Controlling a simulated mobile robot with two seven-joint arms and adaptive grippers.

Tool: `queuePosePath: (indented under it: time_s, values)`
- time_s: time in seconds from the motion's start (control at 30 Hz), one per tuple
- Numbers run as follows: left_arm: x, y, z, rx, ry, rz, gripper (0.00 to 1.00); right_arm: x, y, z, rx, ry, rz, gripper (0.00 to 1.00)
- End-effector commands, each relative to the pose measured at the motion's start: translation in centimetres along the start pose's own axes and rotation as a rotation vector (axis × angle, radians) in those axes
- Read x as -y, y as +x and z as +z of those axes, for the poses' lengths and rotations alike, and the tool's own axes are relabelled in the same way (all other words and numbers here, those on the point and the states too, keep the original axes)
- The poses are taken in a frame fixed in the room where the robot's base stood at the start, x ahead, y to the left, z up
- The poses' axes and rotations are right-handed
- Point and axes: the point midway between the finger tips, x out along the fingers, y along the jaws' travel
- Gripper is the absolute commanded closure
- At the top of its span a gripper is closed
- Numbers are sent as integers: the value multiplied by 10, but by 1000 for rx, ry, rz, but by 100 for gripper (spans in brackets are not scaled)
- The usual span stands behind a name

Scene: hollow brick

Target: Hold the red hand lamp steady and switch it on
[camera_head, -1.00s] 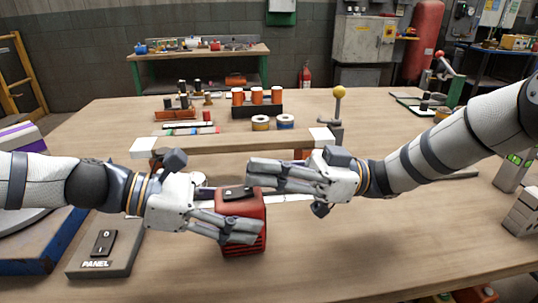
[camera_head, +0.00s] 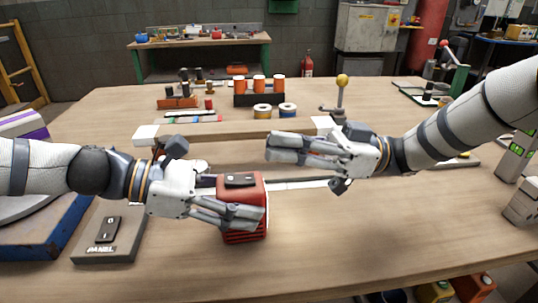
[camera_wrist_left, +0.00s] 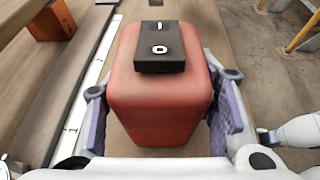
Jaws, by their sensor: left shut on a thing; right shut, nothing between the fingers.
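The red hand lamp (camera_head: 257,190) stands on the table, with a ribbed lower front. On its top is a black rocker switch (camera_head: 239,180), marked I and O in the left wrist view (camera_wrist_left: 160,48). Which end is pressed down I cannot tell. My left gripper (camera_head: 243,212) is shut on the lamp, its pads on two opposite sides, as the left wrist view shows. My right gripper (camera_head: 270,148) is shut and empty, above and right of the lamp, apart from the switch.
A grey PANEL block (camera_head: 118,247) with its own black switch sits left of the lamp. A wooden beam (camera_head: 225,136) and a pale ruler strip (camera_head: 300,183) lie behind it. Tape rolls (camera_head: 287,110) and orange cylinders (camera_head: 259,83) stand further back. The table front right is clear.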

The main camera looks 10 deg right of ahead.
Motion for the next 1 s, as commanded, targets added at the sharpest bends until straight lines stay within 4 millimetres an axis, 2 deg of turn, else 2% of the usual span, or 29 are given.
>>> queuePosePath:
  time_s: [0.1,0.33,0.5,0.83,0.87,0.93,1.0]
  values:
    - [0,0,0,1,-1,-1,89,-1,-29,9,-1,0,2,100]
    - [0,0,0,1,-1,-1,89,-1,-68,18,-1,-1,0,100]
    - [0,0,0,1,-1,-1,89,0,-76,20,-1,-1,-1,100]
    - [0,0,0,1,-1,-1,89,0,-76,20,-1,0,-1,100]
    - [0,0,0,1,-1,-1,44,0,-76,20,-1,0,-1,100]
    - [0,0,0,1,-1,-1,28,0,-76,20,-1,0,-1,100]
    - [0,0,0,1,-1,-1,25,0,-76,20,-1,0,-1,100]
